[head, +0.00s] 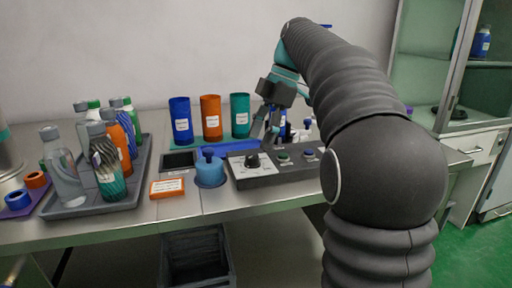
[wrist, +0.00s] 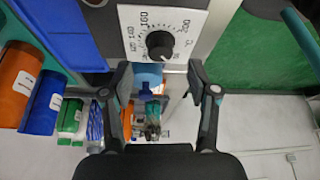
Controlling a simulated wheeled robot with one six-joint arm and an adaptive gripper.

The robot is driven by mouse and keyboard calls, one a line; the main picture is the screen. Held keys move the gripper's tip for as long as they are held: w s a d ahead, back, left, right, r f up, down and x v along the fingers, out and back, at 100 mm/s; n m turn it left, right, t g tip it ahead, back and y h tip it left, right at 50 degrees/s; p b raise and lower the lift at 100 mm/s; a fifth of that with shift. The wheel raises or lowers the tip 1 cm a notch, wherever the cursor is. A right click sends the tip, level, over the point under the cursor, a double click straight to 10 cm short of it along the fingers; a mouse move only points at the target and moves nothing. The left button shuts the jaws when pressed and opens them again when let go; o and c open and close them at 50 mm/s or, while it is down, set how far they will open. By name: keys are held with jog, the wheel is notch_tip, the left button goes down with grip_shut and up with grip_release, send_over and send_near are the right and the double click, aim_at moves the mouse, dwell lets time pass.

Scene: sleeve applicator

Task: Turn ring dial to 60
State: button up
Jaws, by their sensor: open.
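The ring dial is a black round knob (wrist: 160,44) on a white scale plate (wrist: 186,22) in the wrist view. Printed numbers ring it, and a light pointer mark shows on it, but I cannot tell its exact setting. In the head view the dial (head: 252,160) sits at the left end of the grey control panel (head: 262,182). My gripper (head: 272,132) is just above and behind the dial in the head view. In the wrist view my gripper (wrist: 166,78) has its two fingers spread apart with nothing between them. The fingertips are close to the dial but not around it.
A blue lidded pot (head: 209,172) stands left of the panel, with an orange labelled box (head: 167,188) beyond it. Blue (head: 180,120), orange (head: 211,117) and teal (head: 240,115) cups stand behind. A grey tray (head: 142,165) of bottles is at left. Green (head: 283,157) and blue (head: 308,153) buttons sit right of the dial.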

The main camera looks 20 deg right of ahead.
jog(key=v, duration=0.3)
jog(key=shift+s+a, duration=0.1)
dwell(0.4)
jog(key=shift+s+a+f+m, duration=0.15)
jog(key=shift+s+m, duration=0.15)
jog(key=s+a+f+m+t+h, duration=0.1)
jog(key=s+f+m+t+h, duration=0.1)
jog(key=s+f+m, duration=0.7)
jog(key=s+a+f+m+t+h, duration=0.2)
jog(key=s+f+m+t, duration=0.2)
jog(key=s+f+m, duration=0.5)
jog(key=s+f, duration=0.3)
jog(key=s, duration=0.2)
jog(key=shift+m, duration=0.4)
